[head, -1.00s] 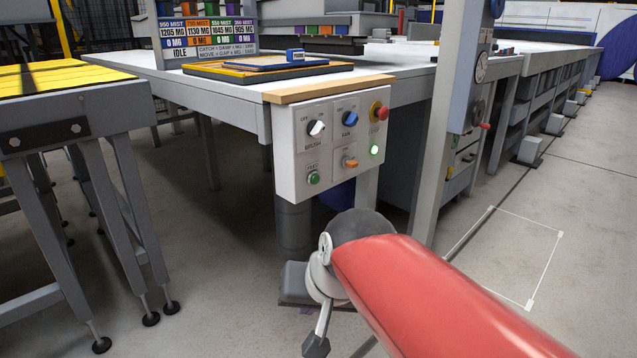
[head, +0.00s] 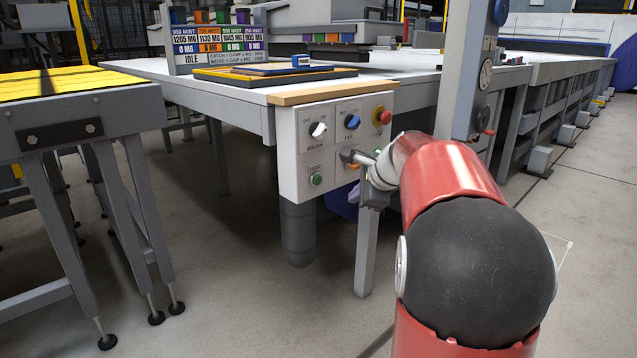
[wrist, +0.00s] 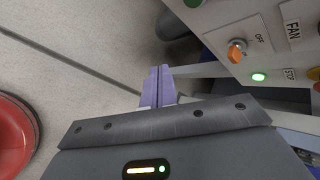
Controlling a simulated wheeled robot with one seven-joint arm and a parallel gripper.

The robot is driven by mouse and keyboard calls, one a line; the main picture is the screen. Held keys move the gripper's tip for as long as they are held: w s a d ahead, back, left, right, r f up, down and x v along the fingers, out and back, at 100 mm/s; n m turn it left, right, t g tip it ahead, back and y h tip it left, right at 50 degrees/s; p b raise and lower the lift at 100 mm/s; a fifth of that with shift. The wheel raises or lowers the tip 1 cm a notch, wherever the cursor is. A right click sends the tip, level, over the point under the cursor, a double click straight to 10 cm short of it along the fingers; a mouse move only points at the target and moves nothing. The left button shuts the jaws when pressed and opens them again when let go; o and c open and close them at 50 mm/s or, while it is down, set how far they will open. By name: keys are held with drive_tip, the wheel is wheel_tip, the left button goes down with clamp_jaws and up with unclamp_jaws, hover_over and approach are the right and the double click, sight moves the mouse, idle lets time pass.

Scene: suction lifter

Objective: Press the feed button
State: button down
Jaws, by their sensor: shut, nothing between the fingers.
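The green feed button (head: 316,180) sits low on the left of the pale control panel (head: 290,165), under its FEED label. In the wrist view its green edge (wrist: 193,2) just shows at the top, cut by the frame. My gripper (head: 353,196) is in front of the panel's lower right part, to the right of the button and apart from it. In the wrist view the lavender fingers of my gripper (wrist: 159,72) are together with nothing between them. They point toward the top of the picture, below and left of the button. My arm hides part of the panel's right side.
The panel also has a white brush knob (head: 318,129), a blue fan knob (head: 352,122), a red knob (head: 382,115) and an orange switch (wrist: 236,50) near a lit green lamp (wrist: 259,77). A yellow-topped conveyor (head: 70,85) stands left. The floor between is free.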

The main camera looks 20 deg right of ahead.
sight(317, 180)
drive_tip(key=shift+w, duration=0.1)
drive_tip(key=w+a+p, duration=0.3)
drive_tip(key=w+p, duration=0.1)
drive_tip(key=w, duration=0.4)
idle(0.3)
drive_tip(key=shift+w+a, duration=0.1)
idle(1.8)
drive_tip(key=shift+w+a+p, duration=0.1)
drive_tip(key=shift+w+p, duration=0.25)
